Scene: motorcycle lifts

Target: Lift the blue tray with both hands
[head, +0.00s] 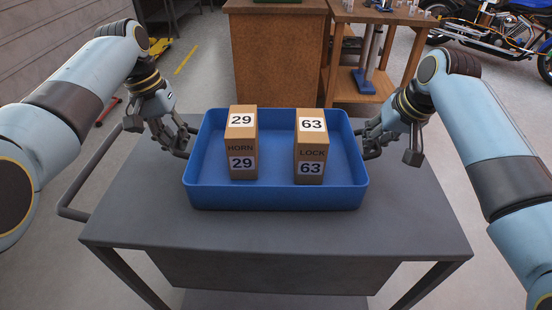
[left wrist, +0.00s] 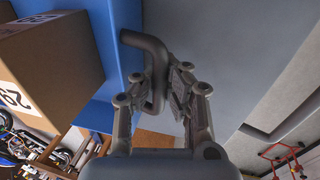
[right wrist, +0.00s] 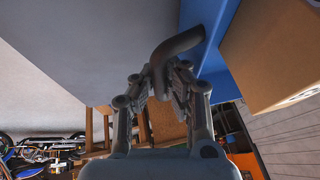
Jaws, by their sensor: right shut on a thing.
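The blue tray (head: 275,196) rests on a grey cart top, with a dark handle at each side. It holds two brown boxes, one marked HORN 29 (head: 242,145) and one marked LOCK 63 (head: 311,150). My left gripper (head: 182,146) is at the left handle; in the left wrist view the handle (left wrist: 150,48) lies between its fingers, but whether they grip it is unclear. My right gripper (head: 370,146) is shut on the right handle, which shows between its fingers in the right wrist view (right wrist: 180,45).
The grey cart (head: 275,240) has bare surface in front of the tray and a push bar at left. Behind it stand a brown cabinet (head: 275,60) and a wooden shelf (head: 385,20). A motorcycle (head: 505,35) is at the far right.

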